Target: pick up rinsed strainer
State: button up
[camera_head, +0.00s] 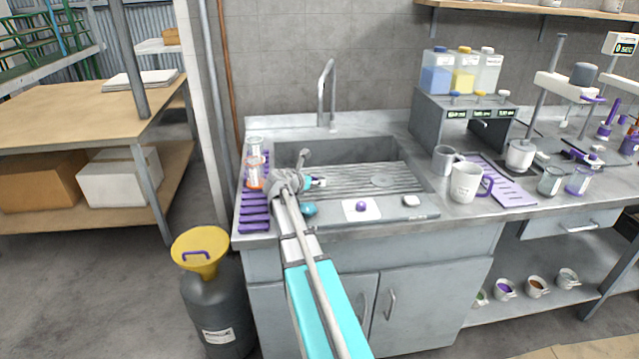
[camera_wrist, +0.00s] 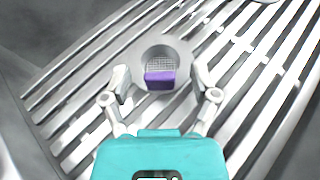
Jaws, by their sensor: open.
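The strainer (camera_wrist: 160,64) shows in the wrist view as a round, pale grey rim with a fine mesh centre and a purple tab on its near side. It is on or just above the ribbed metal drainboard (camera_wrist: 75,95). My gripper (camera_wrist: 161,80) is open, with one finger on each side of the strainer's near part and the purple tab between them. I cannot tell whether the fingers touch it. In the head view my gripper (camera_head: 318,182) is over the left part of the drainboard, and the strainer cannot be made out clearly there.
The sink's faucet (camera_head: 327,92) stands behind the basin. Glass jars (camera_head: 254,172) and a purple rack (camera_head: 254,210) are left of my arm. A white mug (camera_head: 466,182) and a grey cup (camera_head: 443,158) stand to the right.

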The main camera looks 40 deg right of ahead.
grip_shut()
jog(key=shift+r, duration=0.2)
dwell(0.3)
jog(key=shift+r+p, duration=0.75)
jog(key=shift+p, duration=0.25)
jog(key=s+a+r+p, duration=0.8)
jog(key=s+r+p, duration=0.3)
jog(key=shift+s+a, duration=0.15)
